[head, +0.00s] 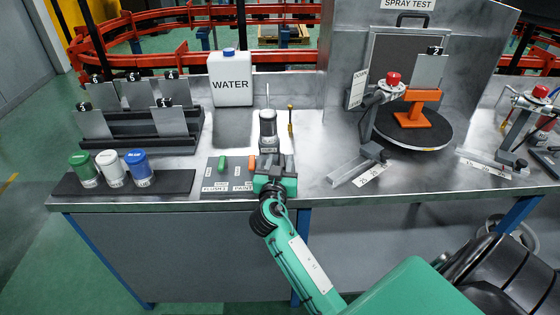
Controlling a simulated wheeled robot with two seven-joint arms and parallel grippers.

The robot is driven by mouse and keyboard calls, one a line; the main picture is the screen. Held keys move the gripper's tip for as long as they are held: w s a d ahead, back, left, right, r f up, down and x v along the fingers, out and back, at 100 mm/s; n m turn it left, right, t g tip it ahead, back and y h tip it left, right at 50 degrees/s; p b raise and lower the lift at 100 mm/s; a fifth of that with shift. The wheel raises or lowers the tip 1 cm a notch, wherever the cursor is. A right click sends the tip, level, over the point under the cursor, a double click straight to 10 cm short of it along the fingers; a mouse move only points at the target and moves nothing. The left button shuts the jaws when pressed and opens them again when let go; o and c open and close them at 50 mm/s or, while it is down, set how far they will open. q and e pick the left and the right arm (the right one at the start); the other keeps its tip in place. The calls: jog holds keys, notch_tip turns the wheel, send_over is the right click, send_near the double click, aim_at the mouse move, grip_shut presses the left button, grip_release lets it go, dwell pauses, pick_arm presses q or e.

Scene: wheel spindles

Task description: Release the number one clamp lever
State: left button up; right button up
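I cannot pick out a lever marked number one. A dark panel (214,180) on the bench carries small white labels, a green handle-like piece (222,163) and an orange one (252,162). My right gripper (275,163) is at the panel's right end, in front of a grey and black cylindrical device (268,130). It hides part of the panel. Its fingers are too small and dark to tell whether they are open or hold anything. My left gripper is not in view.
On the metal bench (320,185) stand a white WATER jug (231,85), racked plates (138,95), and green, white and blue-capped jars (112,168). To the right, an orange stand (422,108) holds plate 2 on a turntable (400,135), beside two red-knobbed devices on rails.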

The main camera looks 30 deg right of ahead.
grip_shut()
jog(key=shift+s+d+n+t+y, duration=0.1)
jog(key=shift+d+n+t+y, duration=0.05)
jog(key=shift+n+t+y, duration=0.2)
jog(key=shift+s+d+n+t+y, duration=0.1)
jog(key=shift+n+t+y, duration=0.35)
jog(key=shift+y, duration=0.2)
jog(key=shift+n+t+y, duration=0.3)
jog(key=shift+n+y, duration=0.1)
jog(key=shift+y, duration=0.1)
grip_release()
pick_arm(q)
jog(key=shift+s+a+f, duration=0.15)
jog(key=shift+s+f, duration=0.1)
pick_arm(e)
jog(key=shift+s+f, duration=0.1)
